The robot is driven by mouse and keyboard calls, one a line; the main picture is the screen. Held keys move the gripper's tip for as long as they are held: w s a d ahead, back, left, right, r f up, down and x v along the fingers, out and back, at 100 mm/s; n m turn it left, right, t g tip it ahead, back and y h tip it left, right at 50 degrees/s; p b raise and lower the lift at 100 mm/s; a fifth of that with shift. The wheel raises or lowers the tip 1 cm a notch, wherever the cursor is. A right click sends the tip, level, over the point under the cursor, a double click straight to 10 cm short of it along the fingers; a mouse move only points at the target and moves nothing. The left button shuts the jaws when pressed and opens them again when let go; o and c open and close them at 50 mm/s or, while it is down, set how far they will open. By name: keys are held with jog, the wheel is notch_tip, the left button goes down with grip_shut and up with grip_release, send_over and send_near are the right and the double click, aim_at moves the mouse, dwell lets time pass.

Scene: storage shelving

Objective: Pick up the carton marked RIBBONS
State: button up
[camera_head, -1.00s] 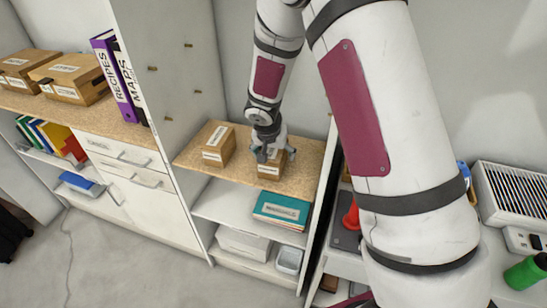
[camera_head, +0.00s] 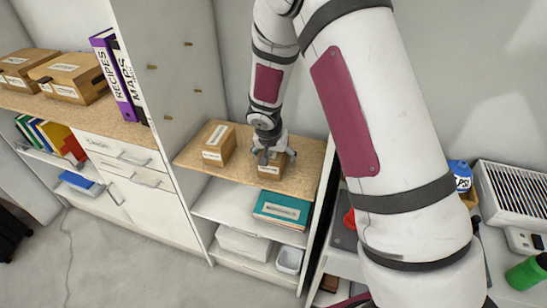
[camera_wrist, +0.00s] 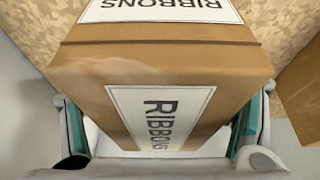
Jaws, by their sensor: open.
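The carton marked RIBBONS (camera_wrist: 230,72) is a brown box with white labels on its top and front. It fills the middle of the wrist view and stands on the speckled shelf top. In the head view the carton (camera_head: 271,172) is partly hidden by my gripper (camera_head: 272,153). My gripper (camera_wrist: 160,140) is open, with one teal-padded finger on each side of the carton. I cannot tell whether the pads touch it.
A second brown carton (camera_head: 219,146) stands to the left on the same shelf top (camera_head: 203,167); an upright panel (camera_head: 170,70) rises on the left. A teal box (camera_head: 281,208) lies on the shelf below. Binders (camera_head: 117,75) stand further left.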

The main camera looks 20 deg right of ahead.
dwell(0.4)
jog(key=c, duration=1.2)
jog(key=shift+r, duration=0.1)
